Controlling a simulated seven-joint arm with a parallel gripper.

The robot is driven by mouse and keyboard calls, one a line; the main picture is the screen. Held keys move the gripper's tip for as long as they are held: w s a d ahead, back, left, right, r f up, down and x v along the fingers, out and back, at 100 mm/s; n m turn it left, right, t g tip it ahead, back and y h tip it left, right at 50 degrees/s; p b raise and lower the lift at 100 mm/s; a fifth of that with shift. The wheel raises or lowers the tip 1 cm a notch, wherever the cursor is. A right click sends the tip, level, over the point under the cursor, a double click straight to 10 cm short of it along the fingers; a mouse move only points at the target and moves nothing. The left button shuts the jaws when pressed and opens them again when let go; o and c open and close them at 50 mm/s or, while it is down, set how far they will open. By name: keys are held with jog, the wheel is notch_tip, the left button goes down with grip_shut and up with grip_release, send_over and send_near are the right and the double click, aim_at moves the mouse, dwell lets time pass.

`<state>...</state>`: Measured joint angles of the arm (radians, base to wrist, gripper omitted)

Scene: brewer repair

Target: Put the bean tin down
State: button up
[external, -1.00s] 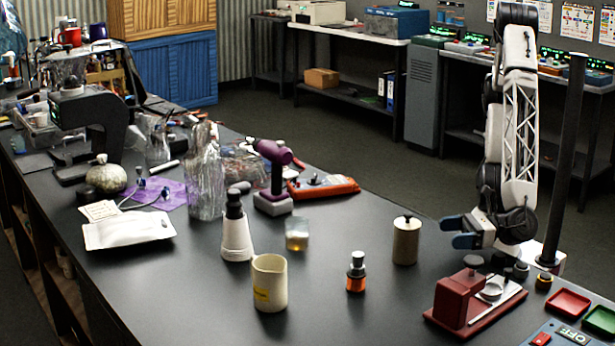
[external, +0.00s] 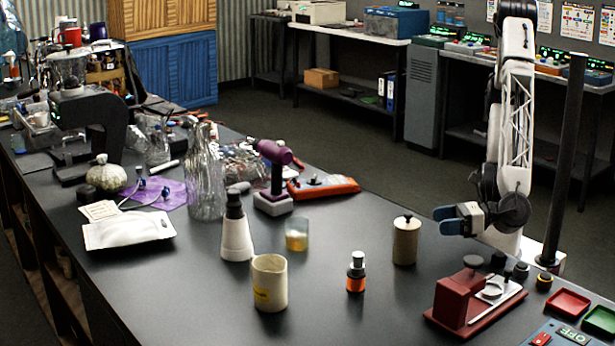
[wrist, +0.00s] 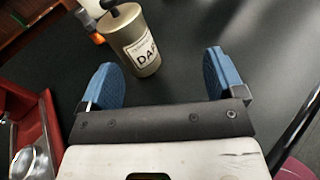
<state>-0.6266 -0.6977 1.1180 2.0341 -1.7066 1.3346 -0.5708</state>
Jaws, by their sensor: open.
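The bean tin, a beige cylinder (external: 405,243) with a dark-knobbed lid, stands upright on the black bench. It also shows in the wrist view (wrist: 130,38), with a label partly reading "DA", tilted only by the camera angle. My gripper (external: 447,219) has blue fingers and is to the right of the tin, apart from it. In the wrist view my gripper (wrist: 163,75) is open, with bare dark bench between its fingers. The tin lies beyond the fingertips, toward the left finger.
A red device (external: 458,300) with a tray stands at front right, near red and green trays (external: 567,303). An orange bottle (external: 356,273), a cream beaker (external: 269,284) and a small glass (external: 297,235) stand left of the tin. Bench around the tin is clear.

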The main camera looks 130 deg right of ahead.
jog(key=s+d+r+m+g+y, duration=0.1)
jog(key=s+d+r+m+g, duration=0.2)
jog(key=s+d+m+g, duration=0.25)
jog(key=s+d+r+m+g, duration=0.3)
jog(key=d+m+g, duration=0.1)
jog(key=d+m, duration=0.35)
jog(key=s+r+m+y, duration=0.7)
jog(key=s+m+y, duration=0.1)
jog(key=m, duration=0.6)
jog(key=shift+a+r+g+y, duration=0.2)
jog(key=shift+r+g+y, duration=0.15)
jog(key=shift+y, duration=0.55)
jog(key=shift+w, duration=0.1)
